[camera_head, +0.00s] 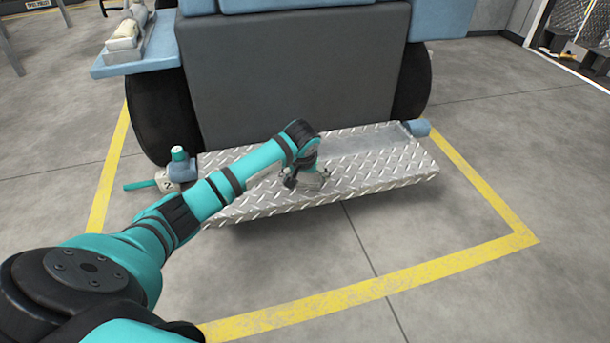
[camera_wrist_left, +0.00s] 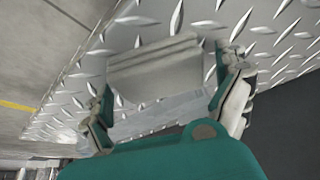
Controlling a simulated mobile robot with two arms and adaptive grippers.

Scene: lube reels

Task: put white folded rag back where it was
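The white folded rag (camera_wrist_left: 155,68) shows in the left wrist view as a pale, flat folded piece over the diamond-plate step (camera_head: 380,172). In the head view a small pale part of it (camera_head: 315,182) seems to show under my left gripper (camera_head: 305,182), mostly hidden by the gripper. In the wrist view my left gripper (camera_wrist_left: 165,85) has its fingers wide apart, one on each side of the rag. The left fingertip is close to the rag's edge, and a small gap seems to show on the right. My right gripper is not in view.
A grey-blue machine body (camera_head: 295,75) with black wheels stands behind the step. A blue side shelf (camera_head: 155,60) carries a pale object.

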